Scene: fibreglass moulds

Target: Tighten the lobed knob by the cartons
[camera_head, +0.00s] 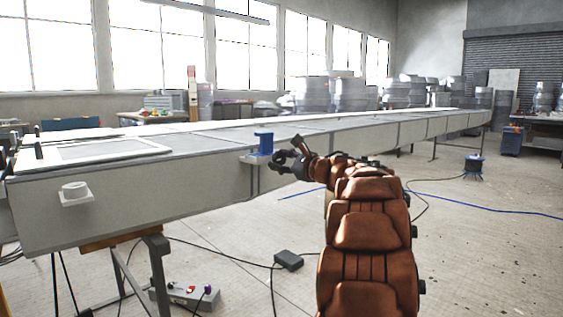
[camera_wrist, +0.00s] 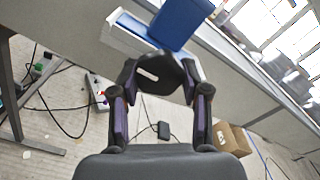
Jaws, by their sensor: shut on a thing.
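My gripper (camera_head: 284,160) is at the side of the long grey mould, just right of a blue block (camera_head: 265,142) on a pale bracket. In the wrist view its two fingers are shut on a dark lobed knob (camera_wrist: 158,70) with a pale mark on its face. The knob is below the blue block (camera_wrist: 180,22) and pale bracket (camera_wrist: 125,38). In the head view I cannot make the knob out from my dark fingers. Brown cartons (camera_wrist: 231,139) stand on the floor right of my gripper in the wrist view; my arm seems to hide them in the head view.
The long mould (camera_head: 130,197) stands on trestle legs. A white round fitting (camera_head: 75,191) sticks out from its near side. A black box (camera_head: 288,260), a grey control box (camera_head: 188,292) and cables lie on the floor. Open floor lies to the right.

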